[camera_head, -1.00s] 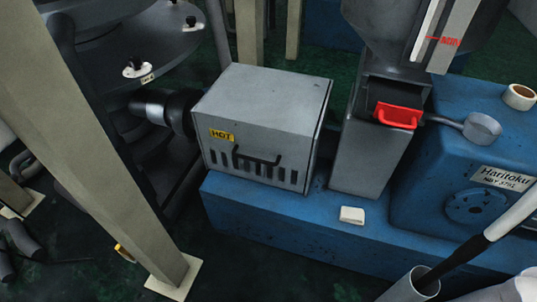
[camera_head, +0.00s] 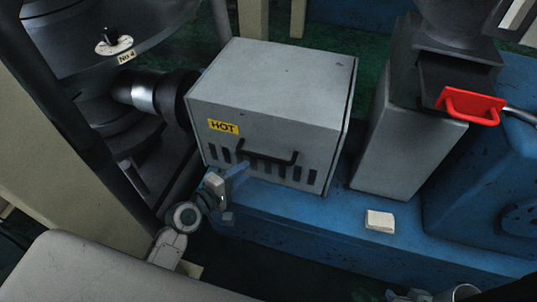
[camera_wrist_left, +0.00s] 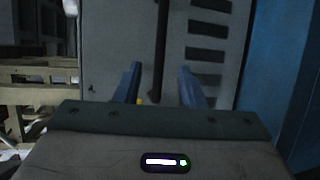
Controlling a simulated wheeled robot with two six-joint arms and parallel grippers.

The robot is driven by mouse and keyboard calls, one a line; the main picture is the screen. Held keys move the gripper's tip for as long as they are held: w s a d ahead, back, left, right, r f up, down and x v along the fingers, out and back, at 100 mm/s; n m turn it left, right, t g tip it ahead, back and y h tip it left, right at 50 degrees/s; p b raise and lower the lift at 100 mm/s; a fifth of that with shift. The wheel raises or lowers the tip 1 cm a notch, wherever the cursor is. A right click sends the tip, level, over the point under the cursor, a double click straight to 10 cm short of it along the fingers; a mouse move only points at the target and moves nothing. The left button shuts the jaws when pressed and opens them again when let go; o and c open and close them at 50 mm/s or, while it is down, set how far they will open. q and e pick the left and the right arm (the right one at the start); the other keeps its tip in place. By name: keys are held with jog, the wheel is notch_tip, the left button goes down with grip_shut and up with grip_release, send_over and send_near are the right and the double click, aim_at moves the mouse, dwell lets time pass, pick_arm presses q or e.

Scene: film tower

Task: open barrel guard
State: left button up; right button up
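The barrel guard (camera_head: 270,85) is a grey metal box with a yellow HOT label, vent slots and a black bar handle (camera_head: 268,160) on its front. It sits closed on the blue machine base. My left gripper (camera_head: 240,171) is in front of the guard, just below and left of the handle. In the left wrist view its two blue fingers (camera_wrist_left: 160,85) are apart with nothing between them. The dark handle (camera_wrist_left: 161,45) stands upright ahead of the gap there. Contact cannot be told. A small part of my right gripper (camera_head: 405,296) seems to show at the bottom edge.
A red-handled drawer (camera_head: 470,105) sits on the grey hopper stand (camera_head: 405,140) to the right. A white block (camera_head: 380,221) lies on the blue base (camera_head: 330,220). A metal pipe (camera_head: 140,92) joins the guard from the left. A beige post (camera_head: 75,190) stands at left.

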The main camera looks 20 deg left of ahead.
aim_at(264, 156)
pick_arm(q)
jog(key=x, duration=1)
jog(key=shift+f, duration=0.15)
grip_shut()
